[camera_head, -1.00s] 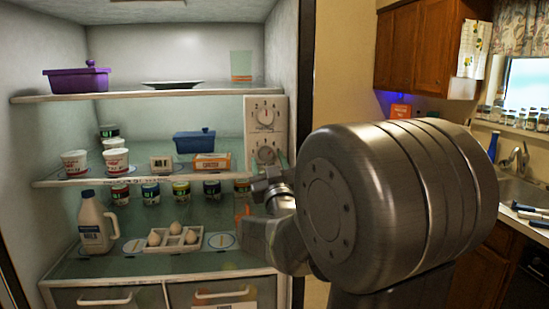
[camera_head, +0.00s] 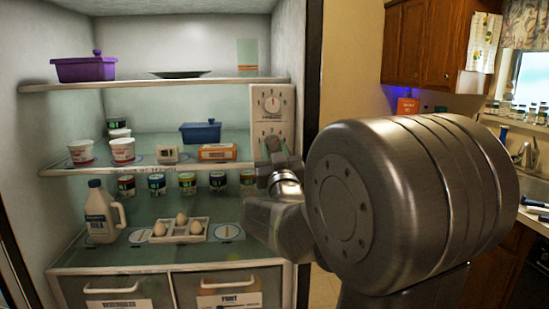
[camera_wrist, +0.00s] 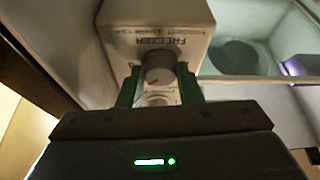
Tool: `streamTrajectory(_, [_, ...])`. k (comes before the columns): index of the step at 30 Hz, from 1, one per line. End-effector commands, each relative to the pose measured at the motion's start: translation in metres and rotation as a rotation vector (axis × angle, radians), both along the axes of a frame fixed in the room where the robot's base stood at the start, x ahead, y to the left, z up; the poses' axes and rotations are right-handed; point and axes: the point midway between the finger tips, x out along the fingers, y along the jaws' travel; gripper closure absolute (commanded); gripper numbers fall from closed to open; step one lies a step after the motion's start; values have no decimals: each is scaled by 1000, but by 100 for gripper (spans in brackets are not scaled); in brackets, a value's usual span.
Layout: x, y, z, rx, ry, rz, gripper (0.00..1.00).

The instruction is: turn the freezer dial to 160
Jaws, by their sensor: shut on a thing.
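A white control panel (camera_head: 287,108) with two dials is mounted on the right side of the open fridge. The upper dial (camera_head: 271,103) is in plain sight. The dial's numbers are too blurred to read.
The shelf left of the panel holds an orange box (camera_head: 217,152), a blue dish (camera_head: 200,133) and white cups. Eggs in a tray (camera_head: 180,231) and a milk jug (camera_head: 101,213) stand below. The fridge's right wall is close to my arm.

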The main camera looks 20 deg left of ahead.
Motion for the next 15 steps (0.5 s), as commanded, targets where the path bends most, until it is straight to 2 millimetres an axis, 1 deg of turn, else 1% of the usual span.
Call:
streamTrajectory(1, [-1,0,-4,22,8,1,91])
streamTrajectory(6, [-1,1,-2,71,40,2,91])
streamTrajectory(15, [-1,1,-1,80,50,1,91])
